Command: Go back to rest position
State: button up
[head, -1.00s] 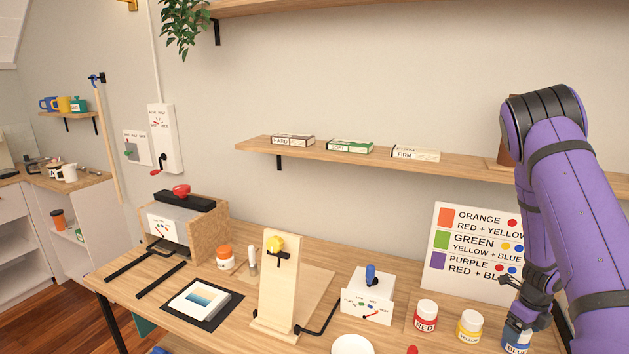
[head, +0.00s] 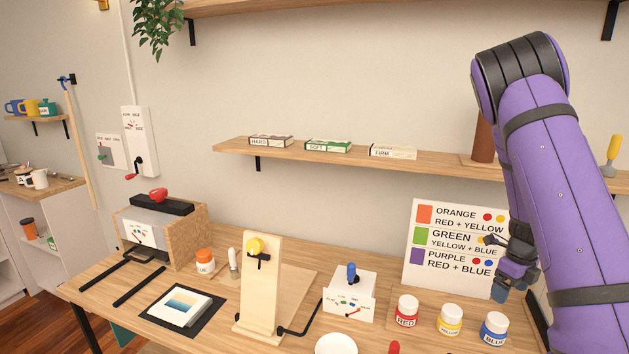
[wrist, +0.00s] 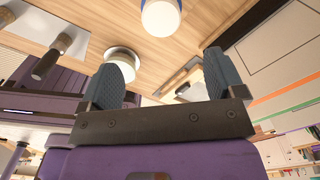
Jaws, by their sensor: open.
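My purple arm fills the right side of the head view. My gripper (head: 500,283) hangs in front of the colour-mixing sign (head: 460,246), above the workbench, partly hidden by my arm. In the wrist view my gripper (wrist: 168,82) shows two grey fingers spread wide with nothing held between them. The blue paint jar (head: 494,329) stands on the bench below the gripper and apart from it. The yellow jar (head: 449,320) and red jar (head: 406,311) stand to its left.
A shelf (head: 345,163) with small boxes runs along the wall behind. On the bench are a wooden stand (head: 258,300), a white dial box (head: 347,292), a round white dish (head: 336,345) and a press-like box (head: 160,232). Open air lies above the bench's left part.

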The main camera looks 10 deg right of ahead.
jog(key=s+a+r+n+t+y, duration=0.1)
jog(key=s+a+r+n, duration=0.2)
jog(key=a+r+n, duration=0.7)
jog(key=s+a+r+n+t+y, duration=0.2)
jog(key=s+a+r+n, duration=0.2)
jog(key=a+r+n, duration=0.55)
jog(key=s+a+r+n+t+h, duration=0.1)
jog(key=s+a+r+n, duration=0.2)
jog(key=s+r+n, duration=0.3)
jog(key=s+a+r+n+t+h, duration=0.1)
jog(key=s+r+n, duration=0.5)
jog(key=s, duration=0.6)
jog(key=shift+a+r+n+h, duration=0.35)
jog(key=shift+a+h, duration=0.15)
jog(key=shift+a, duration=0.8)
